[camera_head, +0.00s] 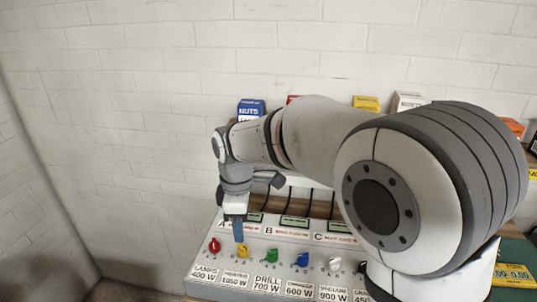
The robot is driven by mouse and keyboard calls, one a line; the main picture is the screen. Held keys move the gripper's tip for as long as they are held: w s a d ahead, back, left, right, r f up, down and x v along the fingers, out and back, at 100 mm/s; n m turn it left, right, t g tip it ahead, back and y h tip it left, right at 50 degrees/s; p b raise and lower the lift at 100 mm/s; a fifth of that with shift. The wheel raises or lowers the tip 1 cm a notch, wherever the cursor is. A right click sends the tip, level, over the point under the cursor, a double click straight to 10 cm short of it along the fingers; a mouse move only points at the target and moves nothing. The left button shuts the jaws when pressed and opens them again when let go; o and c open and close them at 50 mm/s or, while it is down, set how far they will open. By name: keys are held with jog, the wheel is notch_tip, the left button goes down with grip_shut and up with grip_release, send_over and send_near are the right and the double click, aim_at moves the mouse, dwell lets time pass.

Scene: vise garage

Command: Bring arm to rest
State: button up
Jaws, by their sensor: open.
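My arm reaches in from the right across the picture, bent, with its wrist over the left part of a grey control panel (208,277). My gripper (238,238) points down just above the panel, by the yellow knob (242,250). It is open, seen nearly edge-on, and nothing shows between its fingers. Whether it touches the yellow knob cannot be told. The panel also has a red knob (214,245), a green knob (271,255), a blue knob (302,259) and a white knob (334,263). My arm hides the panel's right part.
Behind the panel, a blue "NUTS" box (250,109), a yellow box (366,103) and a white box (408,101) stand against the white brick wall (150,120). A green surface (515,252) lies at right. Space left of the panel looks free.

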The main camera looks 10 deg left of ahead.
jog(key=s+d+r+m+t, duration=0.1)
jog(key=s+d+m, duration=0.1)
jog(key=d+m, duration=0.35)
jog(key=s+d+r+m, duration=0.1)
jog(key=d+r+m, duration=0.1)
jog(key=d, duration=0.6)
jog(key=s+d+f+m+t, duration=0.1)
jog(key=s+d+f+m, duration=0.1)
jog(key=s+d+m, duration=0.9)
jog(key=shift+d+f+t, duration=0.3)
jog(key=shift+d, duration=0.85)
jog(key=shift+c, duration=0.6)
